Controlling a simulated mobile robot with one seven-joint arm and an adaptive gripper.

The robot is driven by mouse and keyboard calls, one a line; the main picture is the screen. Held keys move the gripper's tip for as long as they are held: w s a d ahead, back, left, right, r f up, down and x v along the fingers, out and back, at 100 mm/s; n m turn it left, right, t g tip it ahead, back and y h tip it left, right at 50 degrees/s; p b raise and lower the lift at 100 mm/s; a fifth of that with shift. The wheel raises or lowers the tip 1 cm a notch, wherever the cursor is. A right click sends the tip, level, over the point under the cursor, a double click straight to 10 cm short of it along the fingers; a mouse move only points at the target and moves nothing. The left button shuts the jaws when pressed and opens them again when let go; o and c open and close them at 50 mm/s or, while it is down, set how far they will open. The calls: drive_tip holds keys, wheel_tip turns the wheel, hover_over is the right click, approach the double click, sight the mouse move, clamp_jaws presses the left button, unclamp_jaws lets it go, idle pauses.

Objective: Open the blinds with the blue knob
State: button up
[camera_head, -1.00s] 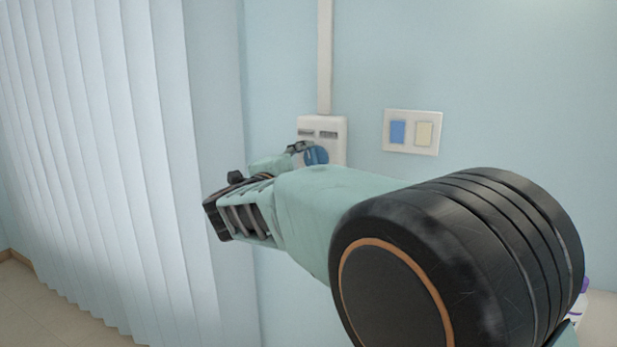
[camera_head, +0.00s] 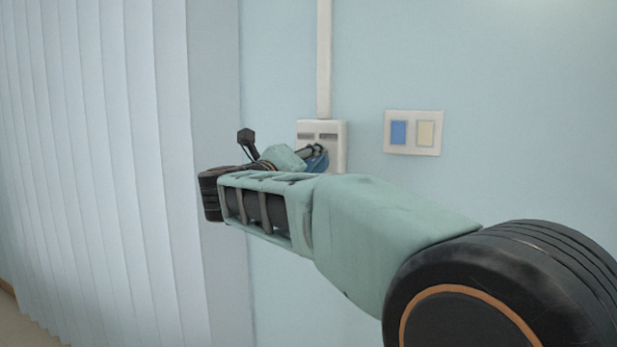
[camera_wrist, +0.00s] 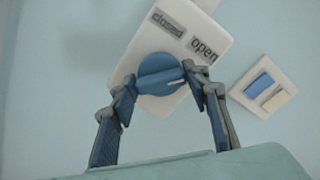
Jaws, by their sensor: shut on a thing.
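The blue knob (camera_wrist: 158,72) sits on a white wall plate with grey labels "closed" (camera_wrist: 167,24) and "open" (camera_wrist: 204,49). The white mark on its ridge points to the right in the wrist view, to the "open" side. My gripper (camera_wrist: 159,80) has one finger on each side of the knob and is shut on it. In the head view a little of the knob (camera_head: 318,164) shows; my gripper (camera_head: 311,153) and wrist hide the rest. The pale vertical blinds (camera_head: 110,170) hang at the left, their slats drawn across.
A second plate with a blue and a cream switch (camera_head: 413,132) is on the wall right of the knob plate (camera_head: 335,135). A white conduit (camera_head: 324,60) runs up from the knob plate. The wall around is bare.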

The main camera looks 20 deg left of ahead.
drive_tip(key=shift+m+b, duration=1.35)
drive_tip(key=shift+m, duration=0.55)
drive_tip(key=shift+r, duration=0.1)
drive_tip(key=o, duration=1.2)
drive_tip(key=shift+c, duration=0.2)
drive_tip(key=s, duration=1.2)
drive_tip(key=shift+a, duration=0.45)
